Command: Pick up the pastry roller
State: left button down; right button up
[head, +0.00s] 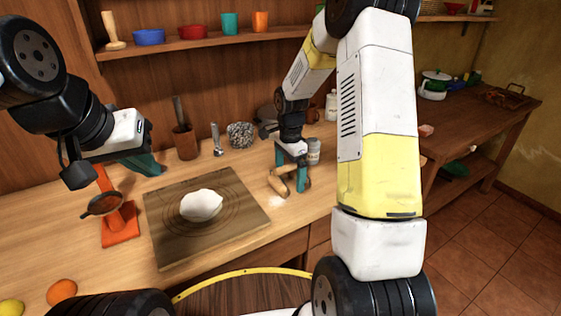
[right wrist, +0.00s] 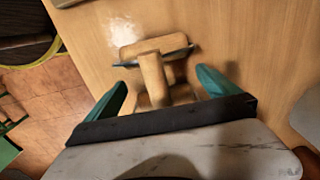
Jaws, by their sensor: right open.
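The pastry roller (head: 279,187) is a small wooden roller with a wooden handle, lying on the counter right of the board. In the right wrist view its roller head (right wrist: 155,48) lies just beyond my fingertips. Its handle (right wrist: 153,80) points back between the teal fingers. My right gripper (head: 291,178) is open and points down at the roller, with a finger on either side of the handle and a gap to each. My left gripper (head: 146,164) is over the counter's left part, away from the roller. Its fingers overlap, so its opening is unclear.
A wooden board (head: 165,237) with white dough (head: 201,205) lies left of the roller. A jar (head: 313,150) stands close behind my right gripper. White flour (right wrist: 123,33) lies near the roller.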

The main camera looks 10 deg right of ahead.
jog(key=c, duration=1.3)
jog(key=shift+r, duration=0.1)
